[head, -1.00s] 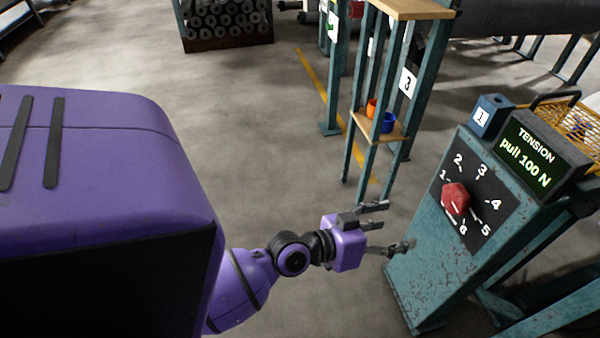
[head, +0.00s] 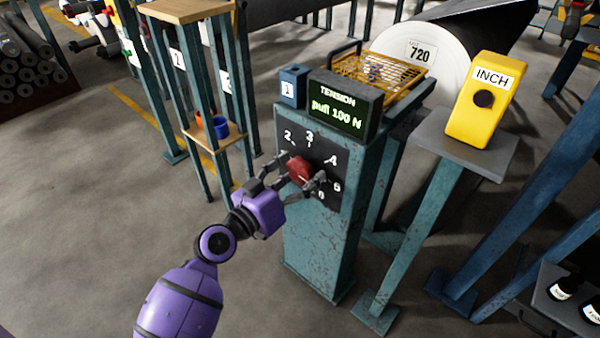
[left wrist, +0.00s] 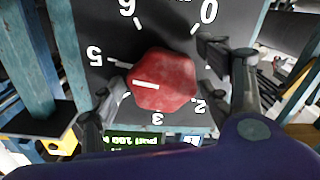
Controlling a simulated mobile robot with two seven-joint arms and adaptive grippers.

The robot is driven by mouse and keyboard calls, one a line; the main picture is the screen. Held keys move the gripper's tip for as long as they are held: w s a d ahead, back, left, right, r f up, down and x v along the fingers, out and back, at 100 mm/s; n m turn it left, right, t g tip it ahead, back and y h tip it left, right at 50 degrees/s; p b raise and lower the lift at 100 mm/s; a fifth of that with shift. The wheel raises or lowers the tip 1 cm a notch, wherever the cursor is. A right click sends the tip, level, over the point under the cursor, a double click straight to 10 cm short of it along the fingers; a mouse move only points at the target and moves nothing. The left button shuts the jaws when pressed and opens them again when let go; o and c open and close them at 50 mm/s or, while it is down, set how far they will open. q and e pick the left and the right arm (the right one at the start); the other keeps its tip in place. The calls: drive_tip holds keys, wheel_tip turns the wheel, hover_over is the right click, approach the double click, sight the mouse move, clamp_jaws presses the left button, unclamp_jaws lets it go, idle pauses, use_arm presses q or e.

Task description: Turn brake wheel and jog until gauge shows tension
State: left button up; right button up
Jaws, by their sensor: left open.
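The red brake knob (head: 299,171) sits on a black numbered dial (head: 328,165) on the front of a teal pedestal. My left gripper (head: 301,169) is open, its fingers on either side of the knob; I cannot tell whether they touch it. In the left wrist view the knob (left wrist: 164,82) is between the fingers, its white mark pointing left, near the 5. The tension gauge (head: 343,106) on top reads "TENSION pull 100 N". A yellow INCH box (head: 486,105) with a black button stands on a grey stand to the right. My right gripper is out of view.
A blue block (head: 293,86) marked 1 and a yellow wire basket (head: 378,75) are by the gauge. A large roll (head: 428,55) marked 720 lies behind. A post rack with a small shelf (head: 215,135) holding cups stands left.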

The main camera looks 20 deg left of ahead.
use_arm(q)
drive_tip(key=shift+w, duration=0.1)
drive_tip(key=c, duration=1.1)
drive_tip(key=shift+d+r+n+p, duration=0.1)
drive_tip(key=shift+n+p, duration=0.35)
drive_tip(key=shift+n, duration=0.55)
drive_tip(key=shift+c, duration=0.2)
drive_tip(key=n, duration=0.3)
drive_tip(key=shift+p, duration=0.35)
drive_tip(key=o, duration=1.1)
drive_tip(key=shift+o, duration=0.2)
drive_tip(key=v, duration=1.2)
